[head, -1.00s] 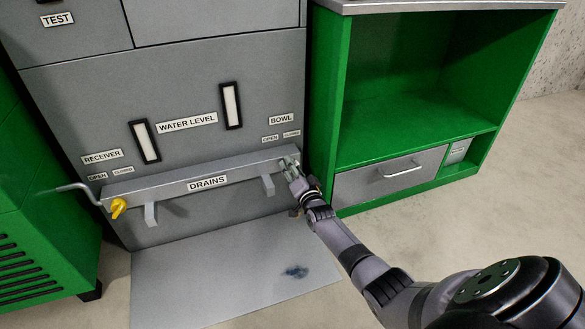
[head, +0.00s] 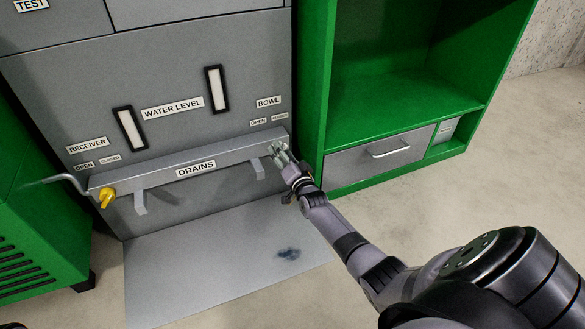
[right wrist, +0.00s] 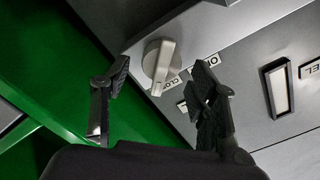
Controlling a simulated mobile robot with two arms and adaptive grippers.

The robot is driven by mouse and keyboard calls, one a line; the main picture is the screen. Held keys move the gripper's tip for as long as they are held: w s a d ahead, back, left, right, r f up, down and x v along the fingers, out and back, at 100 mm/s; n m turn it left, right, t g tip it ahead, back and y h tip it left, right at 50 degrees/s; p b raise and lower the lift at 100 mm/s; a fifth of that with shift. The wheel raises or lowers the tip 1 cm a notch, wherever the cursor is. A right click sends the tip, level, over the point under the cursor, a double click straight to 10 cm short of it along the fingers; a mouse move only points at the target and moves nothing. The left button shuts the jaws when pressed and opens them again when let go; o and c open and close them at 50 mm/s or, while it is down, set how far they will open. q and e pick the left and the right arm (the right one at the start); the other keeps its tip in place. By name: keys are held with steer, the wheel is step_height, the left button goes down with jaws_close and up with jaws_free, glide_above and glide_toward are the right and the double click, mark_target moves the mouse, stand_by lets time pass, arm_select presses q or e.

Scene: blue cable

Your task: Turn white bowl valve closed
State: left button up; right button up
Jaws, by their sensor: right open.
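The white bowl valve (right wrist: 159,60) is a pale knob with a ridged grip, on the grey panel in the right wrist view. In the head view my right gripper covers the spot below the BOWL label (head: 268,102), so I cannot make out the knob clearly there. My right gripper (right wrist: 163,76) is open, one finger on each side of the knob in the picture. I see no clear contact. It also shows in the head view (head: 279,152) at the right end of the DRAINS bar (head: 225,156). My left gripper is not in view.
A yellow valve (head: 107,198) sits at the left end of the bar, near a bent grey pipe (head: 68,180). A green cabinet (head: 308,130) stands just right of the gripper. The floor in front is mostly clear.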

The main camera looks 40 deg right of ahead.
steer(key=v, duration=1)
steer(key=shift+s+a, duration=0.1)
